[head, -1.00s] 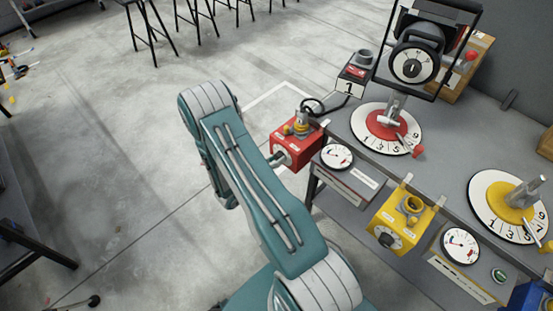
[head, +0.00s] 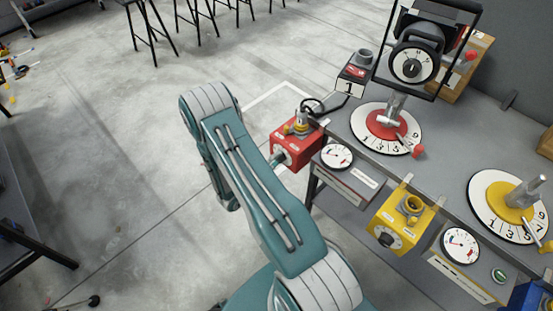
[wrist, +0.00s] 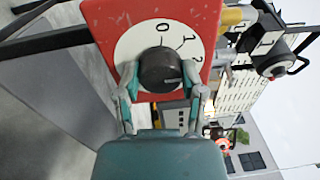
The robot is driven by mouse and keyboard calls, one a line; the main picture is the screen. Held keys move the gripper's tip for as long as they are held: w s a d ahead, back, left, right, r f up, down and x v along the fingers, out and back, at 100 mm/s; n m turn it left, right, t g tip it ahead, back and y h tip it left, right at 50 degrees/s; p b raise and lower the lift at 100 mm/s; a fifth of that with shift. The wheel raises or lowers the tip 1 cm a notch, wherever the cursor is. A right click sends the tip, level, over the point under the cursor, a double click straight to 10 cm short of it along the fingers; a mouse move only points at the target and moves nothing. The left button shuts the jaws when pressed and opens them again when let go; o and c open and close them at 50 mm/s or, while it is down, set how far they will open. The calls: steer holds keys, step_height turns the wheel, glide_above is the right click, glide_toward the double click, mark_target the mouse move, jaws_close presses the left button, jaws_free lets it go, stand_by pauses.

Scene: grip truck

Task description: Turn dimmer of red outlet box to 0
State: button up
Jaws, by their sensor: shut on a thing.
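The red outlet box (head: 296,145) hangs at the left end of the workbench's front edge in the head view. Its front face shows close up in the wrist view (wrist: 205,22), with a white dial plate (wrist: 134,43) marked 0, 1 and 2. A dark round dimmer knob (wrist: 160,69) sits at the middle of the plate. My gripper (wrist: 162,88) has one finger on each side of the knob and is shut on it. The knob's pale mark points to the lower right in that view, away from the 0.
A yellow outlet box (head: 402,222) hangs further right on the bench edge. A gauge (head: 337,157) sits beside the red box. A red dial disc (head: 387,127) and a yellow dial disc (head: 508,205) lie on the bench top. Open floor lies left of my arm.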

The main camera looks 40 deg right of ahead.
steer(key=n, duration=0.8)
steer(key=shift+f+n+t, duration=0.2)
steer(key=shift+n+t, duration=0.2)
steer(key=n, duration=0.4)
steer(key=shift+n, duration=0.3)
steer(key=shift+s+n+y, duration=0.1)
steer(key=shift+n+y, duration=0.2)
steer(key=shift+n, duration=1.7)
steer(key=o, duration=1.2)
steer(key=shift+c, duration=0.2)
